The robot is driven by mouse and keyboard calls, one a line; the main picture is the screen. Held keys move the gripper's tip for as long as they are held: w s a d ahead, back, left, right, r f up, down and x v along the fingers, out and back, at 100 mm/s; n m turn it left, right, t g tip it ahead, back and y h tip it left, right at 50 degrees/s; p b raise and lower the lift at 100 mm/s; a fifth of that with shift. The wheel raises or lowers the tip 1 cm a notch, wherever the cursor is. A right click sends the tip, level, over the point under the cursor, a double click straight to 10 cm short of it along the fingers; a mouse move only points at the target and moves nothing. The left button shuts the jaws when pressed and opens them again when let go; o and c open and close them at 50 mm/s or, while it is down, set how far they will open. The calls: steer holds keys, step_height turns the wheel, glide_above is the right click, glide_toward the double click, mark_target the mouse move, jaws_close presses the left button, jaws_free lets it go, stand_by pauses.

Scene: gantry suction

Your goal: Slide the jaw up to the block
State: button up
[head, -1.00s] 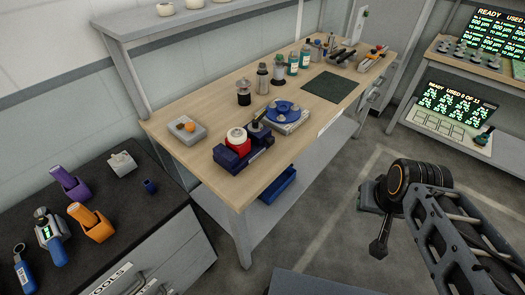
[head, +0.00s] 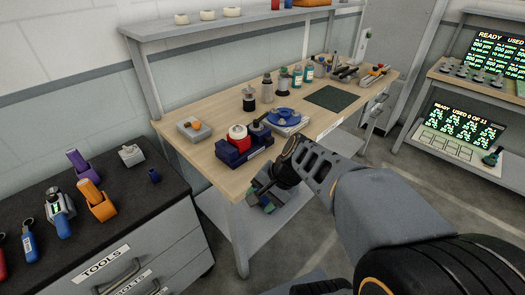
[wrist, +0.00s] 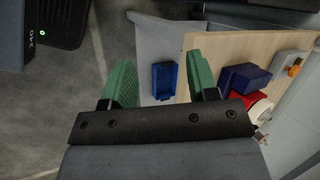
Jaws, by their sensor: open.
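A dark blue vise-like fixture (head: 232,155) sits near the front edge of the wooden bench, with a red round piece (head: 240,144) topped in white and a black handle at its right end. In the wrist view its dark blue parts (wrist: 243,79) and the red piece (wrist: 258,101) lie right of my fingers. I cannot tell which part is the sliding jaw or the block. My gripper (head: 264,194) is in front of the bench edge, below and right of the fixture, apart from it. Its green fingers are open and empty in the wrist view (wrist: 162,80).
A grey box with an orange button (head: 194,128) stands left of the fixture, and a blue round device (head: 284,117) behind right. Several bottles stand farther back. A blue tray (wrist: 164,82) is on the lower shelf. The dark mat (head: 329,97) is bare.

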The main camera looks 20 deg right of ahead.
steer(key=w+d+f+m+t+y+b, duration=0.35)
steer(key=w+m, duration=0.25)
steer(key=m, duration=0.3)
steer(key=m+t+b, duration=0.5)
steer(key=m+t, duration=0.5)
steer(key=m, duration=0.5)
glide_toward(271, 141)
steer(key=shift+m+t+h, duration=0.25)
steer(key=shift+m+h, duration=0.15)
steer(key=shift+h, duration=0.25)
steer(key=x, duration=0.8)
steer(key=shift+a+r, duration=0.1)
steer(key=shift+a, duration=0.25)
steer(key=shift+w+a, duration=0.2)
steer(key=shift+w, duration=0.25)
jaws_close()
